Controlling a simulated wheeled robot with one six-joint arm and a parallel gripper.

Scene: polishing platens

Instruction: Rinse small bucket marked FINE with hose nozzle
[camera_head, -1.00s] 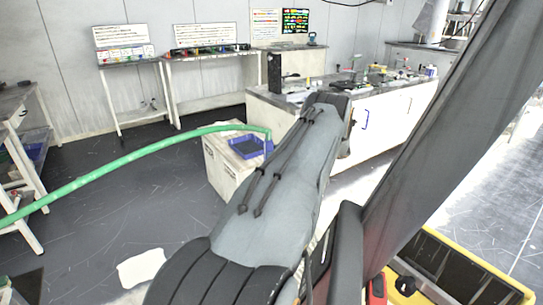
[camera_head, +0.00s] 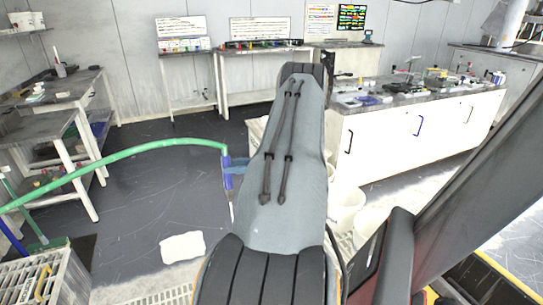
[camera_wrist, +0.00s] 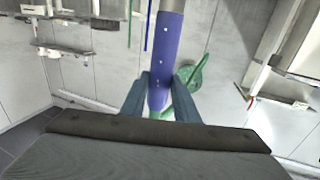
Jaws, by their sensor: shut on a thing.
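A green hose (camera_head: 120,158) arches in from the left and ends at a blue nozzle (camera_head: 228,172) beside my arm. In the wrist view the nozzle (camera_wrist: 163,60) is a blue-purple tube standing between the two blue fingers of my gripper (camera_wrist: 160,97), which is shut on it. My gripper (camera_head: 235,165) is partly hidden by my arm in the head view. White buckets (camera_head: 346,208) stand on the floor right of my arm, partly covered by it. No FINE mark is readable, so I cannot tell which bucket bears it.
A white counter (camera_head: 385,140) with small items stands at right. Grey-topped benches (camera_head: 50,90) stand at left and narrow tables (camera_head: 188,62) along the back wall. A pale grated box (camera_head: 45,282) is at lower left. Dark floor (camera_head: 150,195) lies open between.

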